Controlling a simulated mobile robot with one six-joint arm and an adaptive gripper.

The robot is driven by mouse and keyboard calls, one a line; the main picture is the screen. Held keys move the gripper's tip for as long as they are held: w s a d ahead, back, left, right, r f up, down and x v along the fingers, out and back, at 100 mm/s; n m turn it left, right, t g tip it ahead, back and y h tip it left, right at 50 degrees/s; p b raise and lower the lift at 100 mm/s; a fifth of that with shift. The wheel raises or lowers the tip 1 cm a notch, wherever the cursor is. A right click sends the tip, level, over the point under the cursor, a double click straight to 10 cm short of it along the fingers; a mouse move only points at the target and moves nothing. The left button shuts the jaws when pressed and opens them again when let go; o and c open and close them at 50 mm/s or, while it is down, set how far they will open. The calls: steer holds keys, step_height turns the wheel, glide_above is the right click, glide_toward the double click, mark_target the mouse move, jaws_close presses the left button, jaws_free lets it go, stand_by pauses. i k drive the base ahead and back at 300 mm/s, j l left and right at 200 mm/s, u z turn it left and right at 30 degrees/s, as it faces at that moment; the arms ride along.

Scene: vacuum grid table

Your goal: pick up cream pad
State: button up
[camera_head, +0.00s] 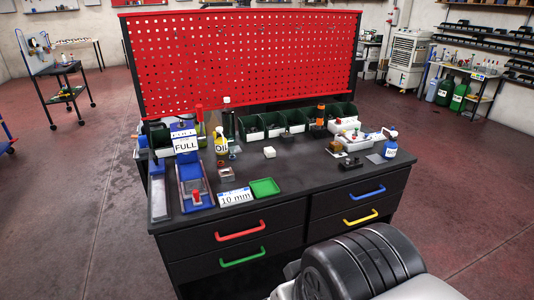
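A small cream block (269,152), which looks like the cream pad, sits on the dark workbench top (300,172) near its middle. It stands apart from the things around it, with bare surface on its right and in front. My gripper is not in view. Only a rounded black and light grey part of my own body shows at the bottom right, in front of the bench.
A green tray (265,187) and a "10 mm" sign (234,197) lie at the front. A blue rack (193,180) stands left. Green bins (293,121) line the back below a red pegboard (240,60).

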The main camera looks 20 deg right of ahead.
mark_target(269, 152)
steer(key=i+l, duration=0.95)
steer(key=i, duration=0.3)
steer(key=i+l, duration=0.5)
steer(key=i, duration=0.1)
